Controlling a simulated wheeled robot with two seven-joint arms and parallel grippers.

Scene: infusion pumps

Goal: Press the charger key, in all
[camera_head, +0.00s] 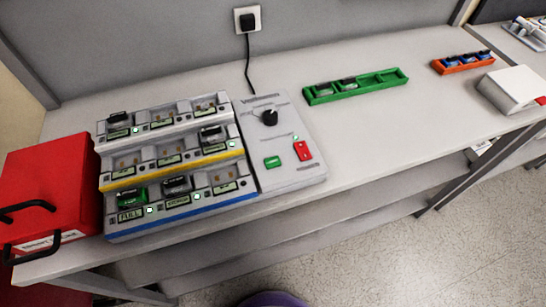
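The charger is a three-step rack (172,163) with a grey control panel (280,183) joined at its right. The panel carries a black knob (270,117), a green key (272,162) with a label too small to read, and a red switch (303,150) with a small lit green lamp above it. Dark battery packs sit in some bays, including two at the top and middle steps and a grey one (177,185) at the front. A green pack (131,196) sits front left above a display reading FULL. Other bays are empty. Neither of my grippers is in view.
A red case (47,187) with black handles stands left of the rack. A green tray (355,88) and an orange tray (463,63) hold packs farther right, near a white box (511,88). A plugged wall socket (247,19) feeds the panel's cable. The bench between is clear.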

